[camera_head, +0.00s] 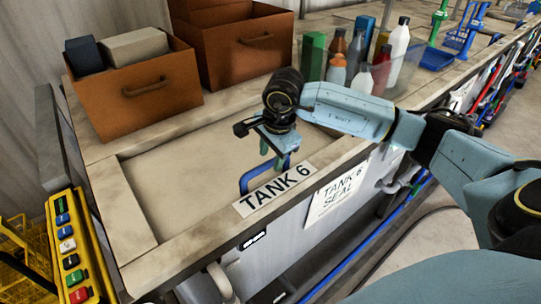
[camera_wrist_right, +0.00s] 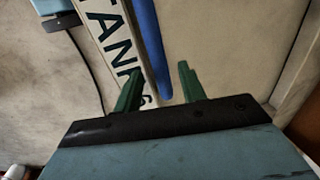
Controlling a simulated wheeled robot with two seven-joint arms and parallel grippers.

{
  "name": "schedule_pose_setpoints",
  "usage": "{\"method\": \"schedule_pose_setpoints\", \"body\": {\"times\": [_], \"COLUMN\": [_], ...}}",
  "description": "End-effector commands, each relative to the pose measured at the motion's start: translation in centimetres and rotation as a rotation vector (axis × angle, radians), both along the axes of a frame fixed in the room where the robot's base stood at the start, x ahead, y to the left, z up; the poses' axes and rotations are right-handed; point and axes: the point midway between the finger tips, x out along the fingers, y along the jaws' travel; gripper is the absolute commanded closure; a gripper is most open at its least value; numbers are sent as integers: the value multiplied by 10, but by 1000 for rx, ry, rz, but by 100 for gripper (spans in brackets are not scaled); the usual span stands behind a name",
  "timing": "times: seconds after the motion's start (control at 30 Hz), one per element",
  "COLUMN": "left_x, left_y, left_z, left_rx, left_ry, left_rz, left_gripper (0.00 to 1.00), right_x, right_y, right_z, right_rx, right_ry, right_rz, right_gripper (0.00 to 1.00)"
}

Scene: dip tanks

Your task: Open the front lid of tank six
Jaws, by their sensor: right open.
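The front lid of tank six (camera_head: 185,185) is a flat, stained beige panel lying level in its frame, closed. Its blue bar handle (camera_head: 246,183) stands at the panel's right front, beside the "TANK 6" label (camera_head: 275,190). My right gripper (camera_head: 271,158) is above the handle with its green fingers pointing down, open. In the right wrist view the blue handle (camera_wrist_right: 150,50) runs between the two green fingers (camera_wrist_right: 160,88), nearer the left one, and neither clearly touches it. The arm and gripper hide part of the handle. My left gripper is not in view.
Brown bins (camera_head: 150,92) stand behind the lid. Several bottles (camera_head: 355,55) and a clear container (camera_head: 400,70) stand at the back right. A yellow button panel (camera_head: 75,250) is at the left front. A "TANK 6 SEAL" sign (camera_head: 338,192) hangs on the front face.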

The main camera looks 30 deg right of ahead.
Motion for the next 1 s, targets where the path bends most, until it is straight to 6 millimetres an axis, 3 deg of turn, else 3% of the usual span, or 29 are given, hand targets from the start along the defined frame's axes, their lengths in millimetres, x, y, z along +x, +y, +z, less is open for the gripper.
{"method": "schedule_pose_setpoints", "body": {"times": [0.2, 0.47, 0.8, 1.0], "left_x": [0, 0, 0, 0], "left_y": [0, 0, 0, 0], "left_z": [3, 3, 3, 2], "left_rx": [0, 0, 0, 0], "left_ry": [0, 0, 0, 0], "left_rz": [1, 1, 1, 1], "left_gripper": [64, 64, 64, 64], "right_x": [3, 3, 3, 3], "right_y": [1, 1, 1, 1], "right_z": [-15, -16, -16, -16], "right_rx": [1, 0, 1, 1], "right_ry": [0, -1, -1, -1], "right_rz": [0, 0, 0, 0], "right_gripper": [59, 59, 100, 100]}}
